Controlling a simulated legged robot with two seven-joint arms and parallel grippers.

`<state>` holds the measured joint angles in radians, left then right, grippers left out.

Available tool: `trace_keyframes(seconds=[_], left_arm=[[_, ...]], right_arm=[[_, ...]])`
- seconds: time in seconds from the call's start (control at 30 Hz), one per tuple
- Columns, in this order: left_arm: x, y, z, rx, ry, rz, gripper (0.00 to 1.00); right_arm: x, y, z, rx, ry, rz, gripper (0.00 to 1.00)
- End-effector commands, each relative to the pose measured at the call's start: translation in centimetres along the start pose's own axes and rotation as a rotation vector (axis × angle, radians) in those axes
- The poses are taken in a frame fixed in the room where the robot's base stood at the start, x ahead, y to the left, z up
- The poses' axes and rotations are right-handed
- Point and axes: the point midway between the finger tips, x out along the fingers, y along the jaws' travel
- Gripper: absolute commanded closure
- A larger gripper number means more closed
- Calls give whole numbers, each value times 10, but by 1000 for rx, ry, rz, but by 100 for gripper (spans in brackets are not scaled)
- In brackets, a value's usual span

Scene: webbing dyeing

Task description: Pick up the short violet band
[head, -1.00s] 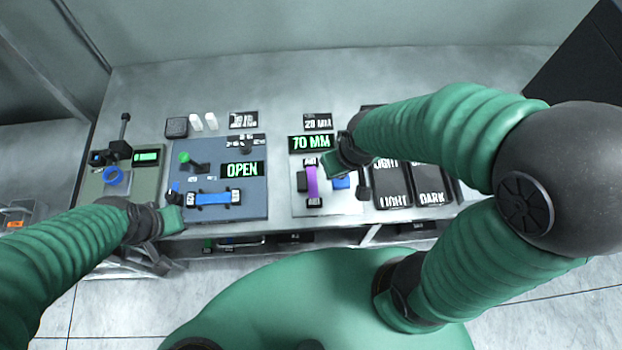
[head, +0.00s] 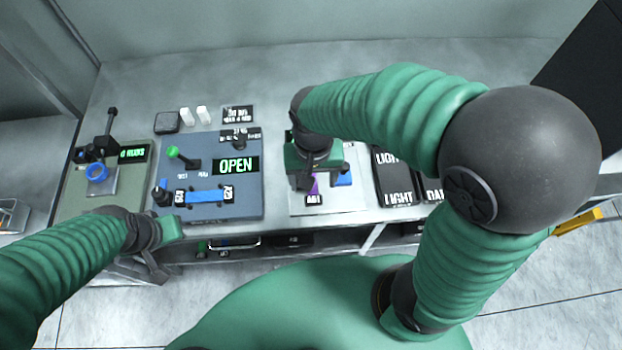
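The short violet band (head: 314,184) lies on the pale plate (head: 345,204) at the middle of the bench. Most of it is hidden under my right gripper (head: 308,180); only a small violet piece shows, above a black label end. My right gripper points down over the band, and I cannot tell whether its fingers are open or touch the band. My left gripper (head: 172,230) is at the bench's front edge, left of the middle, away from the band. Its fingers are too small to tell open from shut.
A blue block (head: 343,178) sits just right of the band. A blue-grey panel (head: 240,207) with a blue band (head: 205,196), a green-knobbed lever (head: 174,152) and an OPEN display (head: 236,165) is to the left. Dark bins (head: 393,178) stand to the right.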

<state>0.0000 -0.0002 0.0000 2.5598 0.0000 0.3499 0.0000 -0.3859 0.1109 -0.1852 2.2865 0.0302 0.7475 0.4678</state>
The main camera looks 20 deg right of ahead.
Motion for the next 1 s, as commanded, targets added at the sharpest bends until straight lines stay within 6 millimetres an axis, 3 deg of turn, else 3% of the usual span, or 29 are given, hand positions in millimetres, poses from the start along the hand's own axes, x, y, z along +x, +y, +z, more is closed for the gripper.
trace_keyframes(seconds=[0.1,0.33,0.53,0.8,1.0], left_arm=[[6,0,2,0,0,0,100],[10,0,2,0,0,0,100],[15,0,4,0,0,0,100],[15,0,4,0,0,0,100],[15,0,4,0,-1,0,100]], right_arm=[[31,1,1,1,-4,3,33],[57,1,1,0,-1,1,33],[93,2,1,1,-2,2,33],[98,1,0,-1,1,-1,33],[98,1,0,-1,1,-1,58]])
